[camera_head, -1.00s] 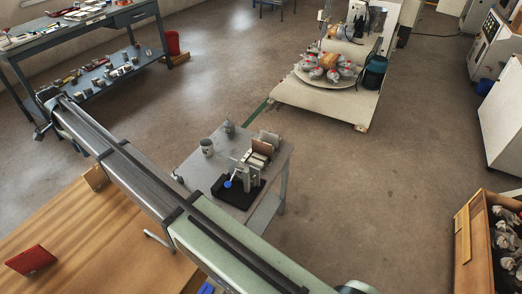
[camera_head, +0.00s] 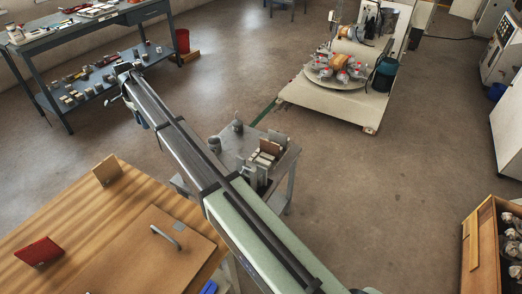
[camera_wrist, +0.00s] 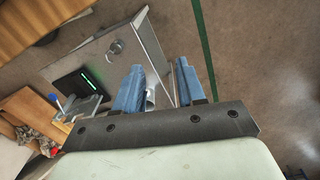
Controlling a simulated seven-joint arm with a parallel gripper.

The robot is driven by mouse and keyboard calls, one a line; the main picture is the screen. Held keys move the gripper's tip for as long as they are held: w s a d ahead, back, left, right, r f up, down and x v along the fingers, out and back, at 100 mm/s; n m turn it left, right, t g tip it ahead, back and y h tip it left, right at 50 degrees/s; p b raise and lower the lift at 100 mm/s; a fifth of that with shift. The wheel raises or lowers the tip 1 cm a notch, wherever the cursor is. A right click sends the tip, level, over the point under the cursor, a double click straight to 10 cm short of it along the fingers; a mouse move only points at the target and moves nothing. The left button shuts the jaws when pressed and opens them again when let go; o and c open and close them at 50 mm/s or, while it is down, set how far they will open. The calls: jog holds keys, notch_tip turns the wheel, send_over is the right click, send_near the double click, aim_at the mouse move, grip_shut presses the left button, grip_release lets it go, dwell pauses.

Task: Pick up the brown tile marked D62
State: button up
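My gripper (camera_wrist: 160,64) shows in the wrist view with its two blue fingers apart and nothing held between them. In the head view my arm stretches to the upper left, with its end out past the small grey table (camera_head: 232,141). A brown tile (camera_head: 270,147) stands upright among paler tiles in a rack on that table, well away from my gripper. Another brown tile (camera_head: 107,170) stands on the wooden table (camera_head: 90,215), and a red-brown one (camera_head: 38,252) leans there too. No marking is legible, so I cannot tell which is D62. My arm hides part of the grey table.
Two grey cups, one (camera_head: 237,126) near the back edge and one (camera_head: 214,144) at the left, stand on the grey table. The wooden table carries a board with a metal handle (camera_head: 166,237). A long workbench (camera_head: 90,30) stands at the upper left. Floor between is open.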

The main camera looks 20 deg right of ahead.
jog(key=w+d+f+m, duration=0.1)
jog(key=w+d, duration=0.1)
jog(key=d, duration=0.8)
jog(key=w+d+f+m, duration=0.1)
jog(key=w+d, duration=0.1)
jog(key=d, duration=0.7)
jog(key=m, duration=1.3)
send_over(270, 147)
notch_tip(270, 147, down, 6)
jog(key=shift+w+m, duration=0.3)
jog(key=shift+f, duration=6.85)
jog(key=shift+c, duration=0.4)
